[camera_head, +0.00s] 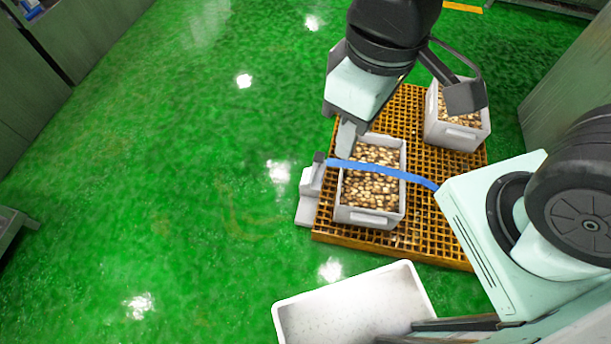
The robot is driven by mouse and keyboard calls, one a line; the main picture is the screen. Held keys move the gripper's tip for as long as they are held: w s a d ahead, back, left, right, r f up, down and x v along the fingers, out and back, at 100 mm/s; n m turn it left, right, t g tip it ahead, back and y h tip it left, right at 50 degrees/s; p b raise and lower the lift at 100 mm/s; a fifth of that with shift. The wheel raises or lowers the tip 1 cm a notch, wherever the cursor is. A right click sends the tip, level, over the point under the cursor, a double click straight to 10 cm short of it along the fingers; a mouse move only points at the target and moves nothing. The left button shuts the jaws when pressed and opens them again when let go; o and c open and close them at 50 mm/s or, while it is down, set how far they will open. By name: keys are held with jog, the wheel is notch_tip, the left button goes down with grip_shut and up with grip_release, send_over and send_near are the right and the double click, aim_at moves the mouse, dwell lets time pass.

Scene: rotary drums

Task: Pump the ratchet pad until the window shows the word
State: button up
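A small pale grey device (311,186) stands at the left edge of the orange grating, with a dark piece at its top. It may be the ratchet; I cannot make out a pad, a window or any word on it. A blue strap (385,170) runs from its top to the right across a crate. My gripper (347,139) reaches down from the top, with its grey tip just above and right of the device, close to the strap's left end. I cannot tell whether it touches the strap. Its two fingers cannot be told apart from this angle.
An orange grating pallet (423,201) carries a near white crate (368,217) and a far one (457,134), both filled with small brownish pieces. An empty white bin (350,307) is at the bottom. Green floor (150,190) is free on the left. Grey-green walls flank both sides.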

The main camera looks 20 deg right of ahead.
grip_shut()
dwell(1.9)
